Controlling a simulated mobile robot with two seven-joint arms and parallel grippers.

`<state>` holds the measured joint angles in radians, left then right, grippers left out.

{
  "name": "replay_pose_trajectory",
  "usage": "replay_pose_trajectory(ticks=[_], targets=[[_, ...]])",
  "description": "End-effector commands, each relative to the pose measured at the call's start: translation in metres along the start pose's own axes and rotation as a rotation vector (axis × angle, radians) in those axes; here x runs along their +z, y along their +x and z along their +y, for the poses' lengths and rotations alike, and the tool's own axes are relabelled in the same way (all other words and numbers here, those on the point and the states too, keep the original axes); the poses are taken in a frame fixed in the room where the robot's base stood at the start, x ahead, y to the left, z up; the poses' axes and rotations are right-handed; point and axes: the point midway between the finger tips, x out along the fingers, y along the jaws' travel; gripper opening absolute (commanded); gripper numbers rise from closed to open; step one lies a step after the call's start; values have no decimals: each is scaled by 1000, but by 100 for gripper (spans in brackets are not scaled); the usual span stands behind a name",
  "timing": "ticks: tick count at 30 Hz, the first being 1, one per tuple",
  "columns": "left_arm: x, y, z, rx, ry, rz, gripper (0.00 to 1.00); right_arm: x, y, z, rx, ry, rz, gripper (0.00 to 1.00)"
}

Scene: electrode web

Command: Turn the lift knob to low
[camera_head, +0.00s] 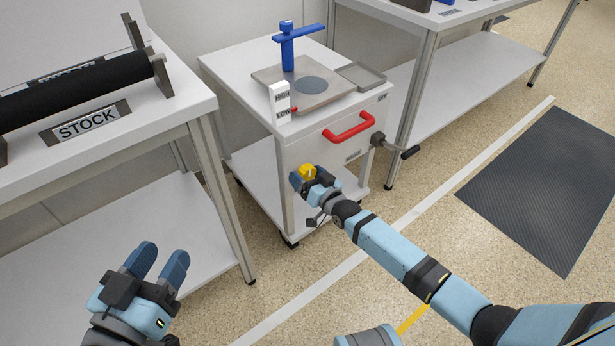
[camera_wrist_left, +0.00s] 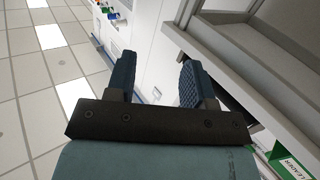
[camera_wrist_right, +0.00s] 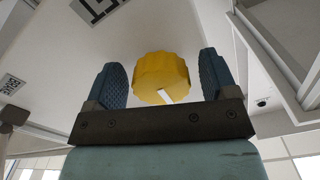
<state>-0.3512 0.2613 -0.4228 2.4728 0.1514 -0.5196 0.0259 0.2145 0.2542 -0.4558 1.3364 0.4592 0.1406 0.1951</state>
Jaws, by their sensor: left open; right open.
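The yellow lift knob (camera_head: 307,172) is on the front of the white cart, low on its left side. In the right wrist view the knob (camera_wrist_right: 161,78) is round and fluted, with a white pointer line toward the bottom of the picture. My right gripper (camera_head: 304,181) is open, with one finger on each side of the knob (camera_wrist_right: 163,85); small gaps show between the fingers and it. The HIGH/LOW marker (camera_head: 281,102) stands on the cart's top front edge, with HIGH above and LOW below by a red mark. My left gripper (camera_head: 160,266) is open and empty, well left of the cart.
The white cart (camera_head: 226,66) carries a blue post (camera_head: 288,52), a plate and a small tray (camera_head: 361,76). The STOCK table (camera_head: 180,101) stands left. A dark mat (camera_head: 550,190) lies right.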

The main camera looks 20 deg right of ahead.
Motion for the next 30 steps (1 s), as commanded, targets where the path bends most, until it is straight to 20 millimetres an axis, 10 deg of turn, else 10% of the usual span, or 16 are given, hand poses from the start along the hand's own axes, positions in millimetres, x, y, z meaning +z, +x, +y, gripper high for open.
replay_pose_trajectory(ticks=[8,24,25,30], targets=[[0,0,0,0,-1,0,48,0,0,0,0,0,0,30],[8,-3,8,-2,-86,-52,48,0,0,0,0,-86,0,30],[8,-3,7,-2,-85,-53,48,0,0,0,0,-86,0,60],[6,-2,6,-1,-79,-48,48,0,0,1,0,-85,0,79]])
